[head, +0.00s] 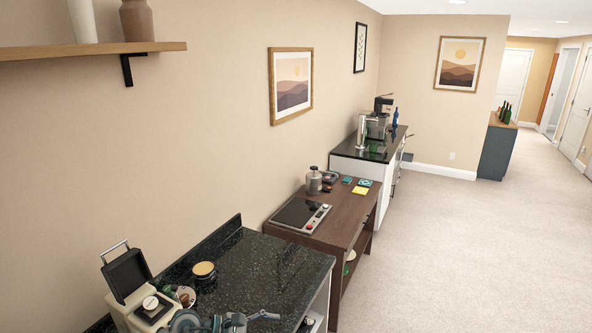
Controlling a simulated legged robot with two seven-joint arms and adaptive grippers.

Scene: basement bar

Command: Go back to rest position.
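The nearest surface is a black speckled countertop (262,262) at the bottom left. One has a grey-blue handle-like part pointing right. I cannot tell exactly what they are.
An open-lidded beige appliance (133,300) and a round tin (204,270) stand on the counter. A wall shelf (75,52) juts out upper left. Carpet (470,240) at right is clear.

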